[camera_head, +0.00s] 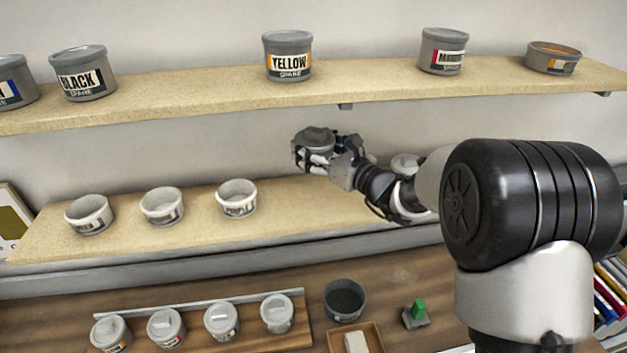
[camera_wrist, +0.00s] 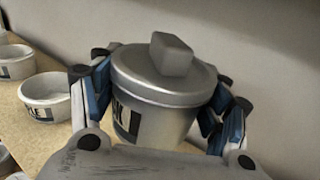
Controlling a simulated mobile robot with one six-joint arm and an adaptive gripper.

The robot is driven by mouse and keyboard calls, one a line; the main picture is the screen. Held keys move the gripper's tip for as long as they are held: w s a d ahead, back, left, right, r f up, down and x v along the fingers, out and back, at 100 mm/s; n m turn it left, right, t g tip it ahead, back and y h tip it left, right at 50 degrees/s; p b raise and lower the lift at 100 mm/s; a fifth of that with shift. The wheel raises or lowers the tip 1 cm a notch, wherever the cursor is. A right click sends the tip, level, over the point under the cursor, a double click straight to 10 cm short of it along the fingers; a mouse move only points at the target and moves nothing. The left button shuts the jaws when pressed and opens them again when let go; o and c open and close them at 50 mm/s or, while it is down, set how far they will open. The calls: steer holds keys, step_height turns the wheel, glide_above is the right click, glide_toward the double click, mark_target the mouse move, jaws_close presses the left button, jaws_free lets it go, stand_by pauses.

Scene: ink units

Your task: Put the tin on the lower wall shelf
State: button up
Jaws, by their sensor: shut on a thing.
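A grey lidded tin (camera_wrist: 158,118) with a block-shaped knob on its lid is held between the fingers of my gripper (camera_head: 318,152). The tin also shows in the head view (camera_head: 316,138), partly covered by the fingers. Its label is mostly hidden; dark lettering shows at its left side in the wrist view. My gripper is shut on the tin, which looks upright. In the head view the tin appears in the gap between the upper shelf and the lower wall shelf (camera_head: 285,215). Whether the tin touches the lower shelf cannot be told.
Open white tubs (camera_head: 238,199) stand on the lower shelf to the left; another pale one (camera_head: 405,163) is partly behind my arm. The upper shelf (camera_head: 190,95) holds several labelled tins. Below, a counter holds a row of lidded tins (camera_head: 221,320) and a dark pot (camera_head: 345,300).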

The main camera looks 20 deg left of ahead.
steer(key=f, duration=0.4)
steer(key=d+f, duration=0.1)
steer(key=f, duration=0.1)
steer(key=shift+s+f, duration=0.15)
steer(key=shift+s, duration=0.2)
step_height(320, 180, down, 2)
steer(key=shift+f, duration=0.1)
steer(key=shift+w+f, duration=0.15)
steer(key=shift+f, duration=0.15)
steer(key=shift+f, duration=0.1)
steer(key=o, duration=1.4)
steer(key=shift+o, duration=0.2)
